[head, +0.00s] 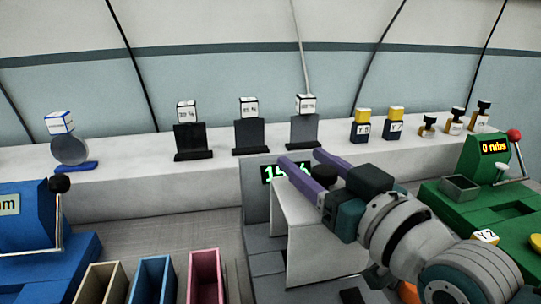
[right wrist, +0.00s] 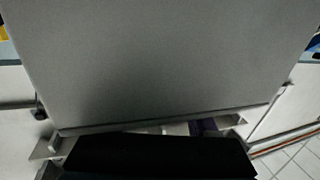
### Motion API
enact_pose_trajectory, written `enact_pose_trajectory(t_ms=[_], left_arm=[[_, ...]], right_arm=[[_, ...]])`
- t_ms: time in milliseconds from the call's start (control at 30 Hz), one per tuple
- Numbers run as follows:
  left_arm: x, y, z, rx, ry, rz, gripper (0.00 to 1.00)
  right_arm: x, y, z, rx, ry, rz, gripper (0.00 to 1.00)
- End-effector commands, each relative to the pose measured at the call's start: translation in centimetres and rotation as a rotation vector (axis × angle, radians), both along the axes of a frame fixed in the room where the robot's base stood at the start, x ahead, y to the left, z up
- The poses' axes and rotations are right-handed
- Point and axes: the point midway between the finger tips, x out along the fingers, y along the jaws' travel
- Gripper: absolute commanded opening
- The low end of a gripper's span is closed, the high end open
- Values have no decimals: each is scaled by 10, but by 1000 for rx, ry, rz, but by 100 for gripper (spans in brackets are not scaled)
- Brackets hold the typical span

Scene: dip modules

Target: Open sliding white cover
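The white cover (head: 318,245) is a pale box-like panel on the grey machine in the middle of the head view. In the right wrist view, a large plain pale-grey panel, apparently the cover (right wrist: 165,65), fills most of the picture, with a straight lower edge. My right gripper (head: 301,157) reaches in from the right over the cover's top. Its two purple fingers are apart, so it is open. A dark round knob (head: 322,174) shows between the fingers; I cannot tell whether they touch it. My left gripper is not in view.
The grey machine has a green-lit display (head: 272,173), partly behind the fingers. A blue machine (head: 30,235) stands left and a green machine (head: 500,180) right. Open bins, including a pink one (head: 206,275), are at front left. A white shelf (head: 120,193) holds blocks and stands behind.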

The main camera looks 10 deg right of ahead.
Motion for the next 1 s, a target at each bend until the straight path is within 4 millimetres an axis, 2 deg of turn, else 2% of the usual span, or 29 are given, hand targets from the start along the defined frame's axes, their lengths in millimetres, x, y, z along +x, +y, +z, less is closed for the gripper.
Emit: enact_pose_trajectory(t_ms=[67,500,1000], left_arm=[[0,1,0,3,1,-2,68],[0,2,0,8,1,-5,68],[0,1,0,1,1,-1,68]], right_arm=[[0,0,0,0,0,0,50],[0,0,0,0,0,0,0],[0,0,0,0,0,0,0]])
